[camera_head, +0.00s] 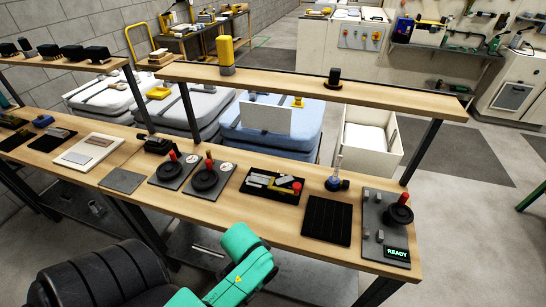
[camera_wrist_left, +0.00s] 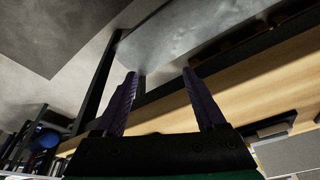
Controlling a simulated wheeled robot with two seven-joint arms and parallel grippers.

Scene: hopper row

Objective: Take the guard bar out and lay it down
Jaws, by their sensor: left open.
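A grey panel (camera_head: 369,213) at the right end of the bench carries a black handwheel (camera_head: 399,214) with a red knob, several small grey blocks and a display (camera_head: 397,252) reading READY. I cannot make out for certain which part is the guard bar. A black ribbed mat (camera_head: 327,220) lies left of this panel. My left gripper (camera_wrist_left: 160,78) is open in the left wrist view, with nothing between its fingers. A wooden edge and grey surfaces show beyond it. Neither gripper's fingers show in the head view.
Two more handwheel panels are further left. A raised wooden shelf (camera_head: 290,86) on black posts runs behind the bench. A teal arm link of mine is near the front edge.

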